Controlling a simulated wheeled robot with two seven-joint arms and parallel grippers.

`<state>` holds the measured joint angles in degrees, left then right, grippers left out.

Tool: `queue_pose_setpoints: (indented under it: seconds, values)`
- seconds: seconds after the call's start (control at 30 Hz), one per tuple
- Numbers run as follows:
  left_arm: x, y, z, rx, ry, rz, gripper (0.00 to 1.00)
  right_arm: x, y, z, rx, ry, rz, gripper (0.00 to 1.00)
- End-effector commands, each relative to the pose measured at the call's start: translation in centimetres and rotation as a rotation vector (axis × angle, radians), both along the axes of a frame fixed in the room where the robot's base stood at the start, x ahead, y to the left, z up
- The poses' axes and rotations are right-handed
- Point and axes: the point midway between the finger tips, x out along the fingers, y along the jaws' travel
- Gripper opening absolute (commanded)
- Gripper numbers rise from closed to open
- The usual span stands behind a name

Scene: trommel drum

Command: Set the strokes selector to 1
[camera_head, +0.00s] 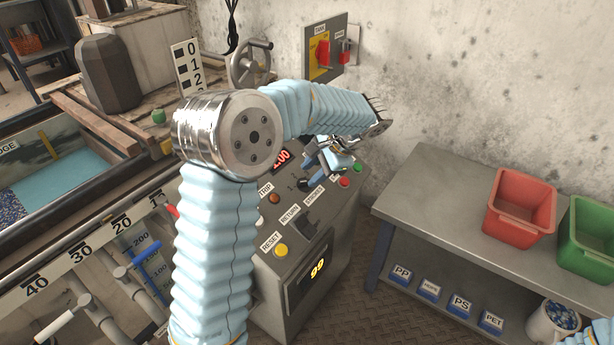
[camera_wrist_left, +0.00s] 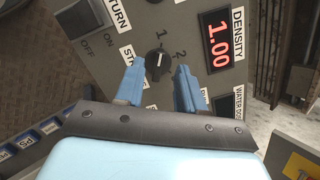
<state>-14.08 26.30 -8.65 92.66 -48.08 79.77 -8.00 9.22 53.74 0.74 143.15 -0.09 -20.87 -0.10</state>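The strokes selector (camera_wrist_left: 157,62) is a black round knob on the grey control panel, with "1" and "2" printed beside it. A short white mark on the knob seems to point roughly toward the "1", but its exact setting is hard to read. In the head view the knob (camera_head: 304,184) sits near the "STROKES" label. My left gripper (camera_wrist_left: 158,88) is open, its two blue fingers apart on either side of the knob's near side, with nothing between the tips. In the head view the left gripper (camera_head: 335,158) is over the panel's back part. My right gripper is out of view.
A grey bench (camera_head: 440,190) with red (camera_head: 519,208) and green (camera_head: 588,235) bins stands at right. A handwheel (camera_head: 250,62) stands behind.

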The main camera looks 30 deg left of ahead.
Motion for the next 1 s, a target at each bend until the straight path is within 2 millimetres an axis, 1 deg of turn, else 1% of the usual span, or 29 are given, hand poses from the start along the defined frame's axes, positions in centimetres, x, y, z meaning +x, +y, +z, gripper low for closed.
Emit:
queue_pose_setpoints:
  seconds: [0.03,0.2,0.3,0.4,0.6,1.0]
  values:
    - [0.2,-0.8,1.3,-0.001,-0.005,-0.002,0.38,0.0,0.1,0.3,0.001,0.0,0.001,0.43]
    - [0.5,-3.0,4.8,-0.001,-0.003,-0.002,0.38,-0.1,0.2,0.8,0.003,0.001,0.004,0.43]
    - [0.6,-4.1,6.5,-0.002,-0.002,-0.002,0.38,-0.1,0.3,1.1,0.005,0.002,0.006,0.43]
    - [0.7,-4.8,7.6,-0.001,-0.001,0.0,0.38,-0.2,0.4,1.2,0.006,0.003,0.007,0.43]
    - [0.7,-5.3,8.5,-0.001,0.0,0.001,0.38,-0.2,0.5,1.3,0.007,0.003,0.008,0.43]
    - [0.7,-5.3,8.5,-0.001,0.0,0.0,0.38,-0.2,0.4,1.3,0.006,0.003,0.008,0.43]
